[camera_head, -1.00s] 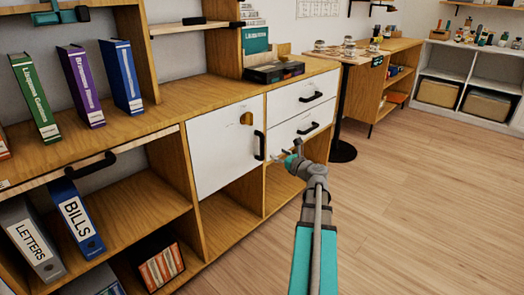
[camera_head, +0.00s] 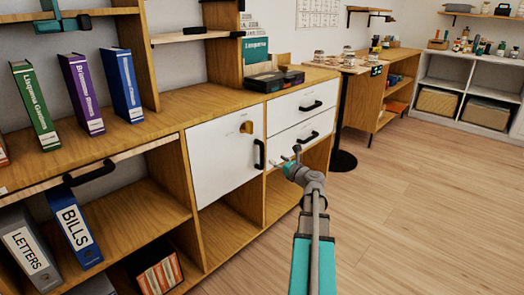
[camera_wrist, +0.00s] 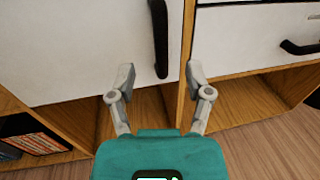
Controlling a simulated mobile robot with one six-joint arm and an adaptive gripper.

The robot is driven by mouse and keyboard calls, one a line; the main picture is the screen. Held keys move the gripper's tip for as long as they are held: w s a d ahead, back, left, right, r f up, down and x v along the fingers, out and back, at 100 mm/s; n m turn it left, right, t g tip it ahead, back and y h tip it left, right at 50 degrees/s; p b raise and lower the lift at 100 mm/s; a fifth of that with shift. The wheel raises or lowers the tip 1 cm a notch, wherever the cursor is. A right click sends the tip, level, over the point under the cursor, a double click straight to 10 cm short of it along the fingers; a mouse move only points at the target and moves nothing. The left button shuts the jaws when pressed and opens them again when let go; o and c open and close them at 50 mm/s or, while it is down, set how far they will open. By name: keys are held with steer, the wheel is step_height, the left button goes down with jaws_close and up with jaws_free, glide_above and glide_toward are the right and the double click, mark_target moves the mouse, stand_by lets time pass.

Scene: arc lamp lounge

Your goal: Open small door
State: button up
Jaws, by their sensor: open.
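The small white door (camera_head: 222,158) is shut in the wooden cabinet, below the top and left of two white drawers. Its black vertical handle (camera_head: 259,154) is near its right edge. In the wrist view the door (camera_wrist: 80,45) fills the upper left, and its handle (camera_wrist: 160,38) stands at the top, ahead of my gripper and a little left of the jaw middle. My gripper (camera_head: 286,157) is just right of the handle in the head view. In the wrist view my gripper (camera_wrist: 158,80) is open and empty, its fingers apart from the handle.
Two drawers with black handles (camera_head: 310,106) adjoin the door on the right. An open shelf (camera_head: 230,225) lies below. Binders (camera_head: 75,225) and books stand at left. A table with a round black base (camera_head: 343,161) is beyond the cabinet. The floor (camera_head: 430,210) at right is clear.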

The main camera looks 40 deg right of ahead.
mark_target(263, 150)
steer(key=w, duration=0.3)
steer(key=w+d, duration=0.1)
steer(key=w, duration=0.6)
steer(key=shift+w+d, duration=0.15)
steer(key=shift+w, duration=0.25)
jaws_close()
